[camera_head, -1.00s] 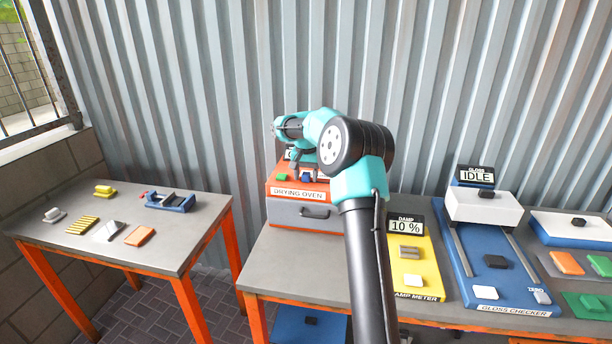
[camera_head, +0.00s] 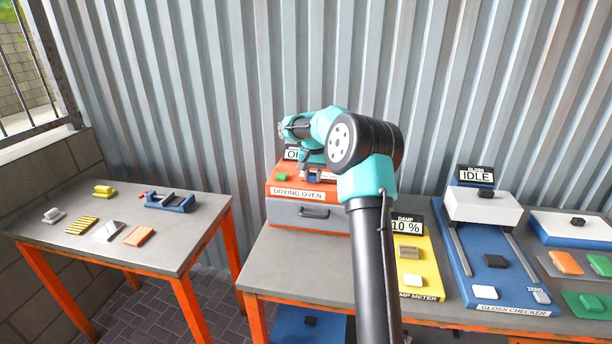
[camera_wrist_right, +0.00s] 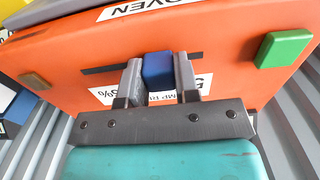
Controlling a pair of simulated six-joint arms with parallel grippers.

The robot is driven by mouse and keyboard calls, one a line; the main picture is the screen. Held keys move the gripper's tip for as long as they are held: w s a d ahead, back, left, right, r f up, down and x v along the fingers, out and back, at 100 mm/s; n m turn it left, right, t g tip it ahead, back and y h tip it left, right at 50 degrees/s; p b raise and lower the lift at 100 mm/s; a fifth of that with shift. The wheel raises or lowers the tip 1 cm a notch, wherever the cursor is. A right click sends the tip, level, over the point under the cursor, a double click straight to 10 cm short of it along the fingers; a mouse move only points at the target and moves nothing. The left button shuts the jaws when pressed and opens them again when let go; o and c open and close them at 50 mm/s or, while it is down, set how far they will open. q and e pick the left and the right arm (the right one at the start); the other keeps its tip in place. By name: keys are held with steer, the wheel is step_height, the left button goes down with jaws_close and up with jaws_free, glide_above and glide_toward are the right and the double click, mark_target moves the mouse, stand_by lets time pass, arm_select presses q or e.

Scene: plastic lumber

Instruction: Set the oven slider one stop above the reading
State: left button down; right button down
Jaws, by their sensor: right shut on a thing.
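The drying oven (camera_head: 306,216) stands at the left end of the long bench, with an orange sloped top and a grey front. Its blue slider knob (camera_wrist_right: 158,70) sits in a dark slot in the right wrist view. My right gripper (camera_wrist_right: 158,82) is shut on this knob, one grey finger on each side. In the head view my right gripper (camera_head: 313,175) is at the oven's top, partly hidden by my arm. The scale label under the knob is mostly covered by the gripper. The damp meter (camera_head: 426,266) is yellow, and its display (camera_head: 406,227) reads 10 %.
A green button (camera_head: 282,177) is on the oven top, left of the slider. The oven display (camera_head: 291,153) is mostly hidden by my arm. The gloss checker (camera_head: 500,296), showing IDLE, stands to the right. A separate side table (camera_head: 165,230) holds a blue vise and small pieces.

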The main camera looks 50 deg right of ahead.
steer(key=s+d, duration=0.1)
steer(key=s, duration=0.1)
steer(key=s+d, duration=0.1)
steer(key=s, duration=0.1)
steer(key=s+d, duration=0.2)
steer(key=shift+s, duration=0.25)
steer(key=c, duration=0.9)
jaws_free()
steer(key=shift+s+d, duration=0.15)
steer(key=shift+o, duration=0.3)
steer(key=shift+r, duration=0.15)
steer(key=shift+r, duration=0.25)
step_height(320, 180, up, 17)
steer(key=shift+f, duration=0.15)
